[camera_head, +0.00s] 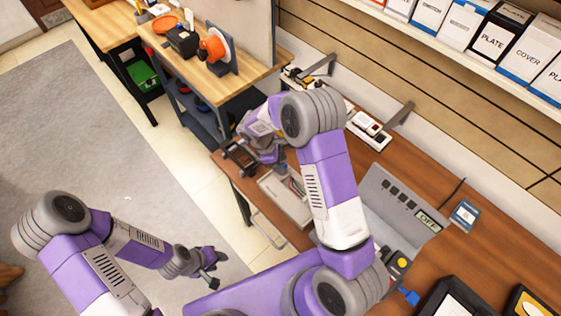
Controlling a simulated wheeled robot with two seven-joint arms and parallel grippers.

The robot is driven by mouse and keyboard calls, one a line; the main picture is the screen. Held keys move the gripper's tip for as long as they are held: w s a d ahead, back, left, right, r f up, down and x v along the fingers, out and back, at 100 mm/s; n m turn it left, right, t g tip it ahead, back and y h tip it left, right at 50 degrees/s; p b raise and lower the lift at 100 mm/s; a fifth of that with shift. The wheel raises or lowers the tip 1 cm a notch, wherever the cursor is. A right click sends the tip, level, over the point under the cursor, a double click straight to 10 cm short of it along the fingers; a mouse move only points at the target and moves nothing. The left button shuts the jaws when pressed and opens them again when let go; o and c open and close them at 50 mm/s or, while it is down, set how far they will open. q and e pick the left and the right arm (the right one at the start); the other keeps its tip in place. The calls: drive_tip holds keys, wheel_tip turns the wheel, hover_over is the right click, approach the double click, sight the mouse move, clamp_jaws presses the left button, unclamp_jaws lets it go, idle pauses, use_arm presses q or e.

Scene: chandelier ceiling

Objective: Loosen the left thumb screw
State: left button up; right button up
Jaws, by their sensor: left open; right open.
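I cannot make out the left thumb screw in this view; it may be hidden or too small. My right arm reaches across the wooden workbench (440,265), and its open gripper (236,158) is over the bench's far left end, near the grey tray-like fixture (284,203). The arm hides part of that area. My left gripper (211,283) is open, low at the left, over the floor and apart from the bench. I see nothing held in either gripper.
A grey unit (402,205) with an "OFF" display stands on the bench beside my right arm. A red-and-yellow button box (400,264) is close to that arm. Another wooden table (215,85) stands beyond, with an orange spool (213,47). Grey floor (90,140) lies clear at left.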

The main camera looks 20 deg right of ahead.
drive_tip(key=v, duration=0.7)
drive_tip(key=shift+r+p, duration=0.35)
